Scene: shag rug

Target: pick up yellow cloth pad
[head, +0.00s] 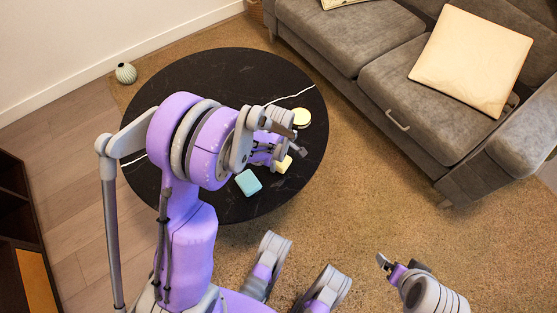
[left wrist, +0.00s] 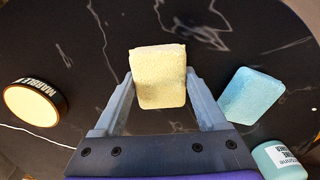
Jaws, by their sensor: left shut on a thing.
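The yellow cloth pad (left wrist: 158,78) is a pale yellow, rough-textured block between the two grey fingers of my left gripper (left wrist: 160,88) in the left wrist view. The fingers are shut on its sides. In the head view my left gripper (head: 294,150) is over the right part of the round black table, and a small part of the yellow pad (head: 284,165) shows beneath it; the arm hides the rest. I cannot tell whether the pad touches the table. My right gripper (head: 384,262) is low at the right, away from the table; its finger opening is unclear.
The black table (head: 240,68) also bears a light blue pad (head: 248,182), a round pale-topped tin (head: 302,117) and a teal jar (left wrist: 280,160) near the left gripper. A grey sofa (head: 400,80) stands at the right. Brown rug (head: 390,190) lies between them.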

